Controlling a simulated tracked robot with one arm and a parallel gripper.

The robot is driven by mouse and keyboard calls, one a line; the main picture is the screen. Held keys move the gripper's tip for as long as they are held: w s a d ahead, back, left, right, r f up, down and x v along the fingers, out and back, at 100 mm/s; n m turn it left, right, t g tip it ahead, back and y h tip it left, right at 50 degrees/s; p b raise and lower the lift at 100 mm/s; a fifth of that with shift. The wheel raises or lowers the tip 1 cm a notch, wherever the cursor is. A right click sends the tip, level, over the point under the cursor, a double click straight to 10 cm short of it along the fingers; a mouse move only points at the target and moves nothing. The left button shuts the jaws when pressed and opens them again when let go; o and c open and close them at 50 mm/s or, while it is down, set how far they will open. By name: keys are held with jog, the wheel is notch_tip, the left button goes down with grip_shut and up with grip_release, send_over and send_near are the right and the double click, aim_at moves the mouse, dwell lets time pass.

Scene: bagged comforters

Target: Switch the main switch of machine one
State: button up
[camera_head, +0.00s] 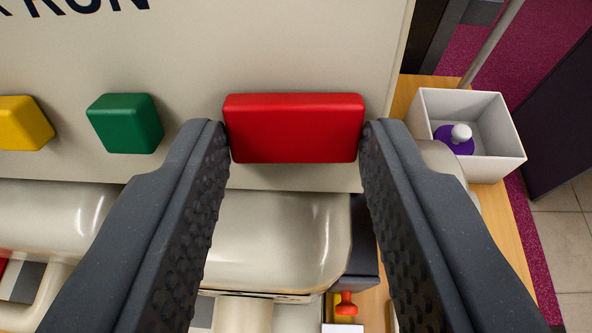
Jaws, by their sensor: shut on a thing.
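The machine's pale front panel (190,60) fills the top left of the view, with part of dark lettering at its top edge. A wide red block-shaped switch (294,130) sits on the panel near its right edge. My gripper (296,140) has one dark, studded finger at each end of the red switch. The fingertips touch its left and right sides, so the gripper is shut on it. A green button (125,123) and a yellow button (24,123) stand on the panel to the left. No label on the red switch shows.
A rounded cream machine body (275,235) lies just below the panel. A white open box (468,105) with a purple and white object (456,137) stands on a wooden surface (505,225) at right. A small orange-red knob (346,304) shows below, between the fingers.

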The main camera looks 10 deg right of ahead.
jog(key=shift+w+a+r+m+g+h+p, duration=0.1)
jog(key=shift+a+r+m+h+p, duration=0.2)
jog(key=shift+p, duration=1.3)
jog(key=shift+d+f+m+g+h+p, duration=0.1)
jog(key=shift+h+p, duration=0.35)
jog(key=shift+p, duration=1.1)
jog(key=shift+w+a+r+m+g+h+p, duration=0.1)
jog(key=shift+a+r+m+h+p, duration=0.2)
jog(key=shift+p, duration=1.3)
jog(key=shift+f+h+p, duration=0.35)
jog(key=shift+p, duration=0.8)
jog(key=o, duration=1)
jog(key=shift+d+f, duration=0.1)
jog(key=shift+s, duration=0.15)
jog(key=shift+s+a, duration=0.3)
jog(key=shift+s, duration=0.2)
jog(key=v, duration=0.4)
jog(key=b+v, duration=0.1)
jog(key=v, duration=0.3)
jog(key=b+v, duration=0.1)
jog(key=v, duration=0.3)
jog(key=shift+a+r, duration=0.2)
jog(key=shift+r, duration=0.25)
